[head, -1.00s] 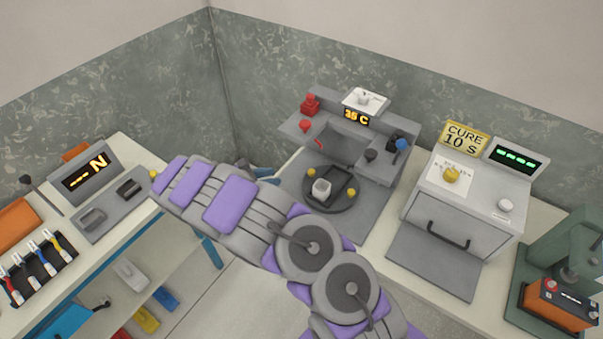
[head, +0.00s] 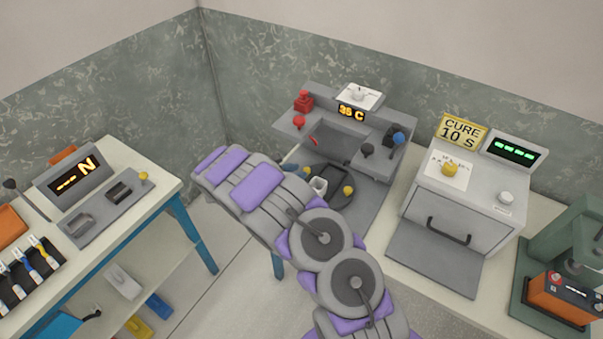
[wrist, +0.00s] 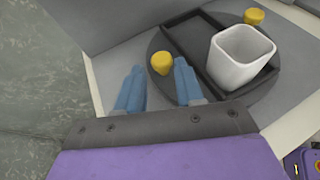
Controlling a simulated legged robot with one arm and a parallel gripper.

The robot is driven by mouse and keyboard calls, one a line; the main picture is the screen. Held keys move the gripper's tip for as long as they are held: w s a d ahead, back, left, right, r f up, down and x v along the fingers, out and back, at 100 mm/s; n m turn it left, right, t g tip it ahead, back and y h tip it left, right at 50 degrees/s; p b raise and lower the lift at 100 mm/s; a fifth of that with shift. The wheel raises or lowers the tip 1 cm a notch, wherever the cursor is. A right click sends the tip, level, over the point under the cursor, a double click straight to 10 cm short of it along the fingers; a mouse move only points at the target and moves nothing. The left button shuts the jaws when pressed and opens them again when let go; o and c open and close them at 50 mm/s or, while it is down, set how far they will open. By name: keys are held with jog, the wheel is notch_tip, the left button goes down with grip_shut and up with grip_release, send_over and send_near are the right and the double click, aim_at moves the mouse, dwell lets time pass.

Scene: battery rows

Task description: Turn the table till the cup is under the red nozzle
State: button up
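The white cup (head: 318,185) stands upright in a dark tray on the dark round turntable (head: 340,206). It also shows in the wrist view (wrist: 232,68). Two yellow knobs stand on the turntable's rim, one near (wrist: 162,63) and one far (wrist: 254,17). The red nozzle (head: 314,141) is at the left of the machine's recess, behind the cup, which is not under it. My gripper (wrist: 158,68) is open, its two blue fingers apart at the turntable's near edge. The near knob is just beyond the fingertips, closest to the right finger; contact is unclear. In the head view my arm hides most of the gripper.
The machine has red knobs (head: 299,122) at left, a blue knob (head: 398,138) at right and a lit display (head: 351,112). A grey oven (head: 460,205) stands to its right. A blue-legged bench (head: 165,188) stands at left, with a floor gap between.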

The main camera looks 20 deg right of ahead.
aim_at(304, 170)
jog(key=shift+x, duration=1.75)
jog(key=shift+s+r, duration=0.1)
jog(key=shift+a, duration=0.15)
jog(key=shift+c, duration=0.8)
grip_shut()
